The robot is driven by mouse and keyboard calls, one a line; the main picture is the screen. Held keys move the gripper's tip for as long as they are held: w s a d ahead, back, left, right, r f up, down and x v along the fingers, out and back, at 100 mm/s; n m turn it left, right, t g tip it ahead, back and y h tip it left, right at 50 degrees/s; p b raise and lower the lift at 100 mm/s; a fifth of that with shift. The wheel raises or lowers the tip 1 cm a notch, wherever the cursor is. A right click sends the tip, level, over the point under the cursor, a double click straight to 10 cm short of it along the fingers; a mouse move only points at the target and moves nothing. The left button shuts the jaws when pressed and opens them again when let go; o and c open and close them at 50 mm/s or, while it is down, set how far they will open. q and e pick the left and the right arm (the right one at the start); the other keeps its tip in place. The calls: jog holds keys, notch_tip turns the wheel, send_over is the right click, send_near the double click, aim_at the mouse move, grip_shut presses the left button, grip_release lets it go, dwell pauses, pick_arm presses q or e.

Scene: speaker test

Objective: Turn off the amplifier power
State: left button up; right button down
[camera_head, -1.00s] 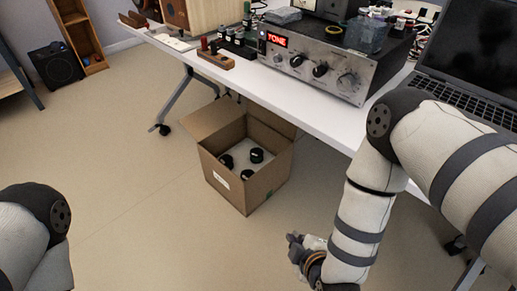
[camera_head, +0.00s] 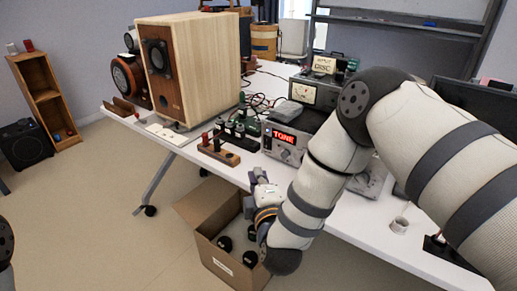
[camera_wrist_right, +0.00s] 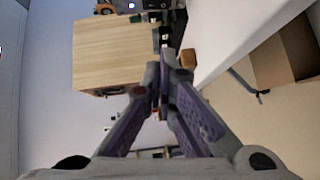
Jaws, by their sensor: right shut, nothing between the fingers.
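The amplifier (camera_head: 286,153) stands on the white table (camera_head: 349,227) with a lit red "TONE" display. My right gripper (camera_head: 256,180) is at the table's front edge, left of and below the amplifier's display in the picture. In the right wrist view its two purple-grey fingers (camera_wrist_right: 164,68) meet at the tips, shut and empty. My left gripper is not in view; only a bit of my left arm shows at the left edge.
A wooden speaker (camera_head: 192,70) stands at the table's back left. A wooden block with terminals (camera_head: 218,151) lies left of the amplifier. An open cardboard box (camera_head: 225,262) with several black round items stands on the floor below my right gripper. A meter unit (camera_head: 315,92) is behind the amplifier.

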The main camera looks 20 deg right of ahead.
jog(key=b, duration=0.2)
send_near(267, 143)
jog(key=w+a, duration=0.1)
jog(key=w+a+f, duration=0.1)
jog(key=w+a, duration=0.2)
jog(key=shift+w+a+f, duration=0.25)
jog(key=shift+a, duration=0.05)
jog(key=shift+w+d, duration=0.95)
jog(key=shift+d, duration=0.05)
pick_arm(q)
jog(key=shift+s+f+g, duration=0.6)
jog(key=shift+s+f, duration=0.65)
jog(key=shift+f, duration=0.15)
pick_arm(e)
jog(key=shift+w+d+r, duration=0.1)
jog(key=shift+w+d, duration=0.3)
jog(key=shift+d, duration=0.1)
jog(key=shift+w+d+f+n+t, duration=0.1)
jog(key=shift+d+f+n+t, duration=0.05)
jog(key=shift+f+n+t, duration=0.2)
jog(key=shift+d, duration=0.1)
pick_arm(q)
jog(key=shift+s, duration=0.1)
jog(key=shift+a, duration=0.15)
